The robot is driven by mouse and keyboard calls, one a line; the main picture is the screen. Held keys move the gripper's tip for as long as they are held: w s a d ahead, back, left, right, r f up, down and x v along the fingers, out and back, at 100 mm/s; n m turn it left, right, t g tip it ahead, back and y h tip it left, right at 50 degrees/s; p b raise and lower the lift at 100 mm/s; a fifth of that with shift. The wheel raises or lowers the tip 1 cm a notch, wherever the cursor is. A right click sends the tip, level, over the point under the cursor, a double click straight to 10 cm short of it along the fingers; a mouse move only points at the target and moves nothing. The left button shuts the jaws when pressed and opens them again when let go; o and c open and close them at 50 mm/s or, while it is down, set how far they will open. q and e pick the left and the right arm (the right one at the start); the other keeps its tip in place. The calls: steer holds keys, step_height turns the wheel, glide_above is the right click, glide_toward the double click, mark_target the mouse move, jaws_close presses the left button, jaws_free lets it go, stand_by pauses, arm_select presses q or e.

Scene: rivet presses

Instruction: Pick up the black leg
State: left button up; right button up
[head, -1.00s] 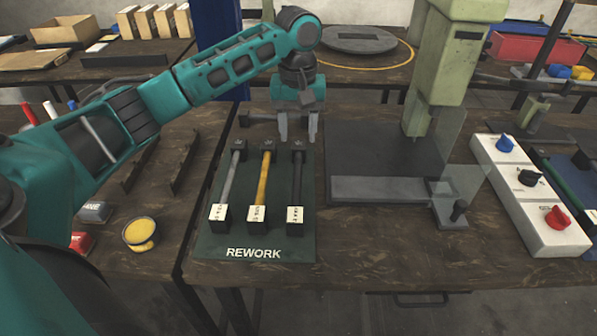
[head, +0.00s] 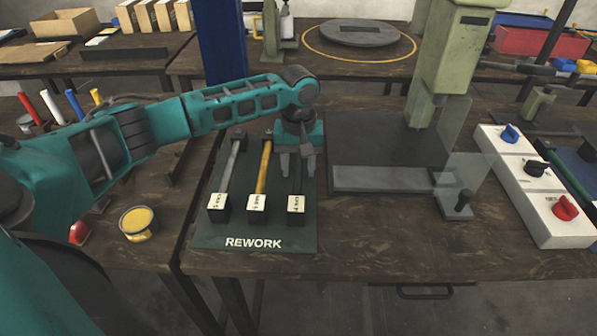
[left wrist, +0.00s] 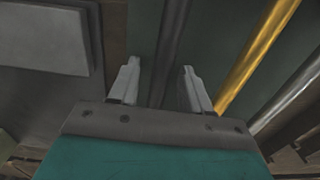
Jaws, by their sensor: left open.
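The black leg (head: 297,186) lies on the dark green REWORK mat (head: 213,238), rightmost of three legs, with a white label on its near block. My left gripper (head: 297,174) is open, pointing down over the leg's far half and hiding its far end. The leg's height below the fingertips is hard to judge. My right gripper is not in view.
A yellow leg (head: 263,170) and a grey leg (head: 232,168) lie left of the black one. A press (head: 455,60) with a clear guard stands to the right, beside a white box with knobs (head: 535,188). A yellow tub (head: 137,222) stands at left.

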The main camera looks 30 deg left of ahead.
arm_select(q)
steer(key=shift+c, duration=0.7)
jaws_close()
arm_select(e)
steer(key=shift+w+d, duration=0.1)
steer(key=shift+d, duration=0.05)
